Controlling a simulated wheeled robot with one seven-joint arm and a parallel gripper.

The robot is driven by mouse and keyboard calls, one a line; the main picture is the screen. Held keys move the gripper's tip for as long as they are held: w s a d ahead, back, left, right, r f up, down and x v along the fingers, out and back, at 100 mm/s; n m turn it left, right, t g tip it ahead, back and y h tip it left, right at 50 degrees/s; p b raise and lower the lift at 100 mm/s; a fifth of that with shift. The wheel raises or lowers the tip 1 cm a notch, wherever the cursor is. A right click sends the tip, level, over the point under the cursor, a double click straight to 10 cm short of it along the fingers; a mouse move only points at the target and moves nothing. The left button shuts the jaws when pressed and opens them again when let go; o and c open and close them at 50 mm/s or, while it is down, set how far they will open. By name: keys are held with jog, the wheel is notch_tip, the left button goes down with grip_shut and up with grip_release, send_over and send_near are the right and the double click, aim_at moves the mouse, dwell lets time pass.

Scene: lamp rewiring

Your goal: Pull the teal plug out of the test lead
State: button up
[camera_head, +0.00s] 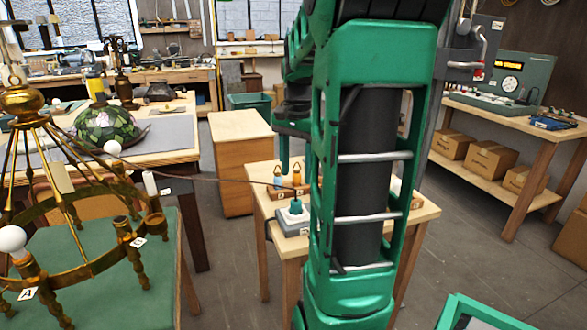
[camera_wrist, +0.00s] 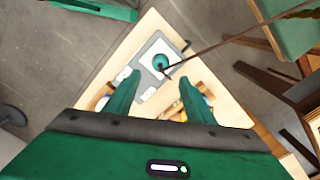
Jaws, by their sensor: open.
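The teal plug (camera_head: 296,206) stands upright in the grey and white socket block of the test lead (camera_head: 291,222), on a small wooden table (camera_head: 424,213). A dark cable runs from the plug leftward to the brass chandelier. In the wrist view the plug (camera_wrist: 161,62) shows from above, beyond the fingertips and between their lines. My gripper (camera_wrist: 157,88) is open with nothing between its green fingers. It is above the table and apart from the plug.
A brass chandelier (camera_head: 75,265) with white bulbs stands at the left on a green-topped table. The dark cable (camera_wrist: 225,38) crosses the upper right of the wrist view. Orange and blue small items (camera_head: 297,174) stand behind the plug. A wooden cabinet (camera_head: 240,160) is behind.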

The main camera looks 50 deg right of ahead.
aim_at(296, 201)
notch_tip(296, 201, down, 10)
jog(key=shift+f, duration=0.15)
dwell(0.3)
jog(key=c, duration=1.1)
jog(key=shift+c, duration=0.2)
jog(key=shift+r, duration=2.25)
